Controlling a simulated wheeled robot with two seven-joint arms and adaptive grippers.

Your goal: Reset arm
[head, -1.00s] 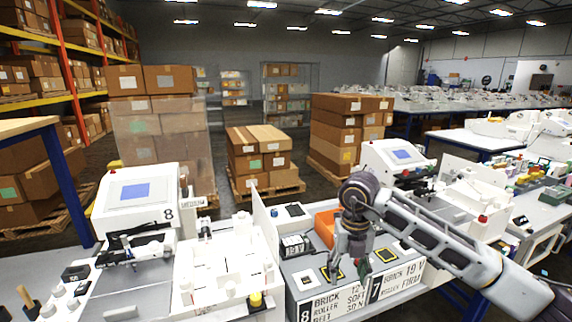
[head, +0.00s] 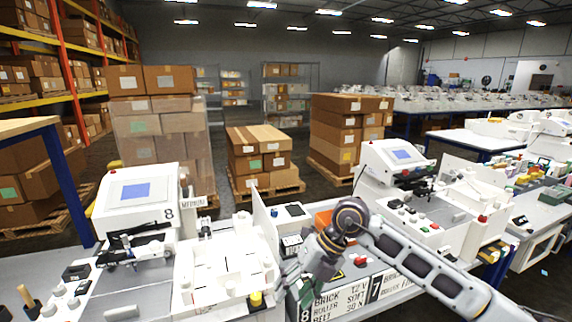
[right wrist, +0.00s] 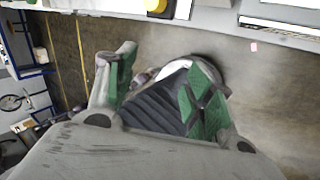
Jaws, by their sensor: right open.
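My right arm comes in from the right in the head view, and its gripper (head: 292,274) points down and left in front of the bench edge, beside the signs marked 8 and 7. In the right wrist view, the gripper (right wrist: 160,85) has its green-padded fingers spread apart. Nothing is between them; the floor and a dark ribbed part, perhaps of my own base, lie behind. My left gripper is not in view.
The plotter station 8 (head: 137,200) stands left, beside a white tray fixture (head: 215,262). A yellow knob (head: 256,299) is at the bench front, close to my gripper. An orange bin (head: 323,218) is partly behind my arm. Another machine (head: 393,165) stands right.

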